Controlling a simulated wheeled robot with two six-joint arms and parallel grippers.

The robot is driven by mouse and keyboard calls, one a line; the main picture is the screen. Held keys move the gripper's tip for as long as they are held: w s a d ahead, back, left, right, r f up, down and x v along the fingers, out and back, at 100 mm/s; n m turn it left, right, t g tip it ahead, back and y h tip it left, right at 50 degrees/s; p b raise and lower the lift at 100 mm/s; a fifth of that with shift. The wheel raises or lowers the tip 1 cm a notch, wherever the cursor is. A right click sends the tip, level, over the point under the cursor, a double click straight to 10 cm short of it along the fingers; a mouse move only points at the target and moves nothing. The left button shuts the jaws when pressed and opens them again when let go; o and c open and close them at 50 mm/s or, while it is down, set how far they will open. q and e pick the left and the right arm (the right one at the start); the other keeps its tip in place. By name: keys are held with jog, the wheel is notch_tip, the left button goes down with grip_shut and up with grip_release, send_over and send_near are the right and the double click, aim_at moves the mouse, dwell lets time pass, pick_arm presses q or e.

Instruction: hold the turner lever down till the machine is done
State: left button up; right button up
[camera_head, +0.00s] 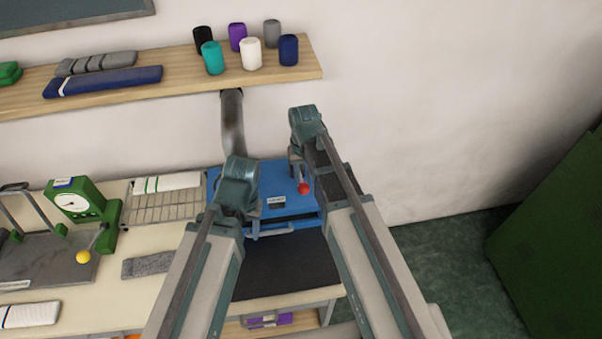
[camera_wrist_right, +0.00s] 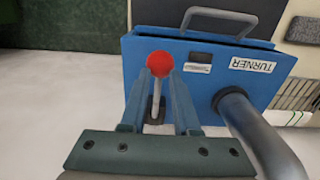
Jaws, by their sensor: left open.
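The blue turner machine (camera_head: 287,203) stands on the bench; its label and grey front handle (camera_wrist_right: 232,17) show in the right wrist view. Its lever has a red knob (camera_head: 304,188) on a pale rod. My right gripper (camera_wrist_right: 161,82) is at the lever, with one finger on each side of the rod and the knob at the fingertips. I cannot tell whether the fingers press on it. My left gripper (camera_head: 253,232) is open, over the machine's left front part near the handle. My wrist hides part of the machine.
A dark mat (camera_head: 275,268) lies in front of the machine. A green dial scale (camera_head: 82,205) and a wire rack (camera_head: 160,208) stand to the left. A grey pipe (camera_head: 232,120) rises behind the machine. A wooden shelf (camera_head: 185,93) with yarn cones is above.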

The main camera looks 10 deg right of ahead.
aim_at(304, 184)
jog(key=shift+f, duration=0.1)
jog(key=shift+s+f+b, duration=0.15)
jog(key=shift+f+b, duration=0.8)
jog(key=shift+b, duration=0.05)
jog(key=shift+s+f+b, duration=0.15)
jog(key=shift+f+b, duration=0.8)
jog(key=shift+b, duration=0.05)
jog(key=shift+r, duration=0.15)
jog(key=shift+r, duration=0.1)
dwell(0.7)
notch_tip(304, 184, up, 13)
jog(key=p, duration=1.3)
